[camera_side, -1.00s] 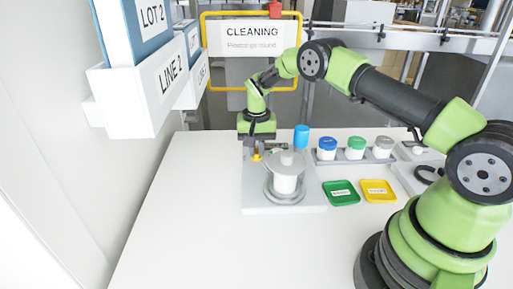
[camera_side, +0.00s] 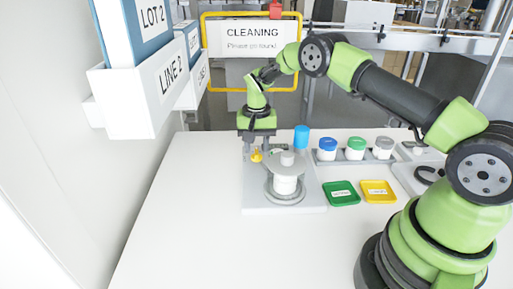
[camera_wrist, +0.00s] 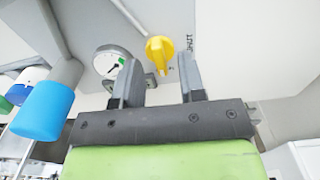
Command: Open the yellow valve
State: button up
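The yellow valve (camera_wrist: 158,48) has a knob with a raised grip and shows just past my fingertips in the wrist view. In the side view the valve (camera_side: 257,156) sits at the back of the grey machine base, below my gripper (camera_side: 257,143). My gripper (camera_wrist: 160,68) is open, with one finger on each side of the valve in the wrist view and a clear gap to each. I cannot tell whether the fingertips reach down to its level. Nothing is held.
A round gauge (camera_wrist: 110,62) sits beside the valve. A blue cylinder (camera_side: 301,137) stands close on the right. The lidded filling vessel (camera_side: 287,170) is in front. Several capped jars (camera_side: 356,148), a green tray (camera_side: 341,193) and a yellow tray (camera_side: 378,191) lie right. The table's left is clear.

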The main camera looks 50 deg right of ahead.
notch_tip(320, 180, up, 9)
jog(key=shift+f, duration=0.15)
notch_tip(320, 180, up, 11)
jog(key=n+t, duration=0.1)
jog(key=t, duration=0.1)
send_over(256, 150)
jog(key=s+a, duration=0.3)
jog(key=s, duration=0.1)
jog(key=s+a+r+n+t, duration=0.2)
jog(key=s+a+r, duration=0.2)
jog(key=s+r, duration=0.35)
jog(key=s+a+n+t+y, duration=0.2)
jog(key=s+a+t, duration=0.1)
jog(key=s, duration=1.4)
jog(key=shift+a+f, duration=0.25)
